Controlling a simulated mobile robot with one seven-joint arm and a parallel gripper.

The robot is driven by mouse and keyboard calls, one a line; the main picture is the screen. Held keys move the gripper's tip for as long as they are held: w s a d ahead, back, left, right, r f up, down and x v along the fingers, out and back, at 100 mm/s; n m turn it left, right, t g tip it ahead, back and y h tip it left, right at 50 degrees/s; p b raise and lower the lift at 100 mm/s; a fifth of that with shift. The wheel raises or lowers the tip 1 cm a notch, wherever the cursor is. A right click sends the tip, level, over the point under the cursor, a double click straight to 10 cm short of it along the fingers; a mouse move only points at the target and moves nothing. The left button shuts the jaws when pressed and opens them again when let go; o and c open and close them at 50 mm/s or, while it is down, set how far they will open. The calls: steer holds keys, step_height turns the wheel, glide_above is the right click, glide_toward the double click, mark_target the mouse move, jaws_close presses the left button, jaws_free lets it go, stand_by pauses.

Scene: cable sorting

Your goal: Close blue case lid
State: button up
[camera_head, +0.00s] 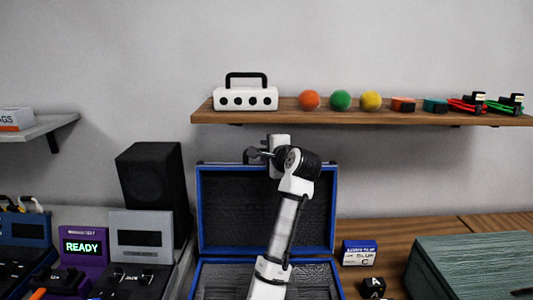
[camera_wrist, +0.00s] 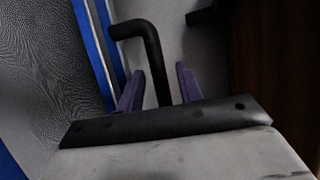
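The blue case (camera_head: 266,262) stands open on the table in the head view, with its dark-lined lid (camera_head: 235,208) raised upright. The bar looks like a handle, but I cannot tell for sure. The blue lid edge (camera_wrist: 92,45) lies left of the fingers.
A wall shelf (camera_head: 350,117) with a white box, balls and small parts runs above the lid. A black speaker (camera_head: 153,190) and several devices stand left. A labelled box (camera_head: 359,252), a black cube (camera_head: 372,287) and a green ridged box (camera_head: 475,265) stand right.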

steer(key=shift+c, duration=0.4)
jaws_close()
